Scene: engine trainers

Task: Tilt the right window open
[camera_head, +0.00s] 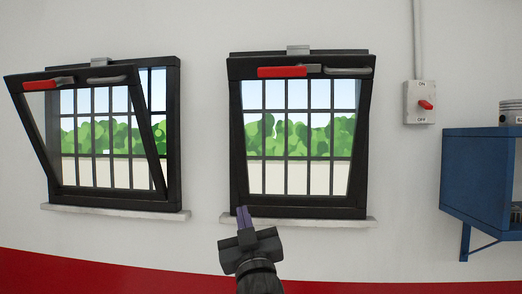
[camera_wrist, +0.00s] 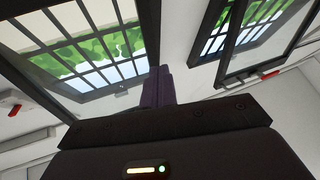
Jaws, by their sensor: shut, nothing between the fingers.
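The right window (camera_head: 240,150) has a black frame and a barred pane. Its sash looks tipped inward at the top, with its upper bar standing out from the frame. A red handle (camera_head: 282,71) lies level along that bar, beside a grey bar-shaped fitting (camera_head: 348,71). My gripper (camera_head: 243,213) is shut and empty, pointing up in front of the window's lower left corner and sill; I cannot tell whether it touches. In the upside-down wrist view, the gripper fingers (camera_wrist: 159,74) show beside the right window (camera_wrist: 151,35); its red handle is not seen there.
The left window (camera_head: 172,130) is tilted open, its top leaning into the room, with a red handle (camera_head: 40,85). A wall switch (camera_head: 419,103) and a blue shelf cabinet (camera_head: 480,175) are to the right. White wall lies between the windows.

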